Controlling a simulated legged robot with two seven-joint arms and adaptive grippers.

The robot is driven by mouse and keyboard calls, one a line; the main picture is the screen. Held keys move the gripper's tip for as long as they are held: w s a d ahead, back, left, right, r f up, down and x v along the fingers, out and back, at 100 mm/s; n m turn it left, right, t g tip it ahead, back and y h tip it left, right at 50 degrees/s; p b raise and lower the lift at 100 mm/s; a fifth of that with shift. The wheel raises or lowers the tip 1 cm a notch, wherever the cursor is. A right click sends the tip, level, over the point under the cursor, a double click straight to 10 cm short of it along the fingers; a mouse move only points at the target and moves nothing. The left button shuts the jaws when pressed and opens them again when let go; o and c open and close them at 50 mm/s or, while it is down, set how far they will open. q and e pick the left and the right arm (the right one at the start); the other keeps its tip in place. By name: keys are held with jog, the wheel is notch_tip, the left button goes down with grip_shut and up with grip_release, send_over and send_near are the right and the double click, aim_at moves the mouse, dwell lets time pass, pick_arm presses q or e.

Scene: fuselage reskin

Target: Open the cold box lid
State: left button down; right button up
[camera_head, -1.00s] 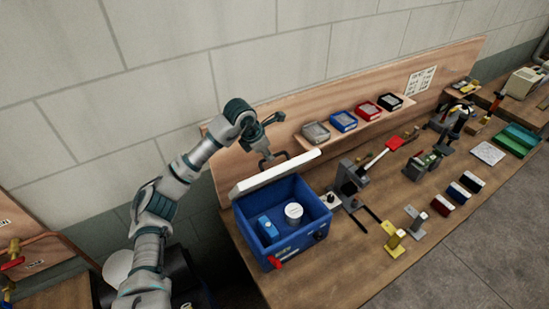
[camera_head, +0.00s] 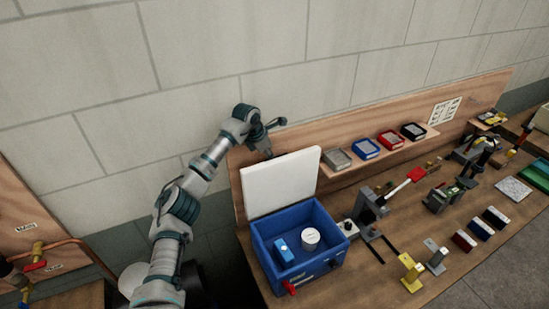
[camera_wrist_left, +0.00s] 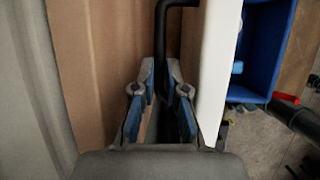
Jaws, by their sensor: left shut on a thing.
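The cold box (camera_head: 338,263) is a blue open-topped bin on the wooden bench. Its white lid (camera_head: 282,184) stands nearly upright along the box's back edge, so the inside shows. A white round tub (camera_head: 310,238) and a small blue block (camera_head: 284,251) lie in it. My left gripper is behind the lid's top edge in the head view, its fingers mostly hidden. In the left wrist view the left gripper (camera_wrist_left: 160,72) is shut on the black lid handle (camera_wrist_left: 160,40), beside the lid's white edge (camera_wrist_left: 212,70). My right gripper is out of view.
A wooden back panel (camera_head: 350,113) rises close behind the lid and my left gripper. A shelf with several small boxes (camera_head: 365,148) is to the right. A red-handled lever tool (camera_head: 370,205) stands right of the box, with several blocks along the bench (camera_head: 400,296).

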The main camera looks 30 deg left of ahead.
pick_arm(q)
jog(key=shift+s+a+f, duration=0.1)
jog(key=shift+a+f, duration=0.15)
jog(key=shift+a, duration=0.05)
jog(key=c, duration=1.2)
grip_release()
jog(key=shift+s+a+r, duration=0.1)
jog(key=v, duration=1.2)
jog(key=shift+a, duration=0.2)
jog(key=shift+d, duration=0.15)
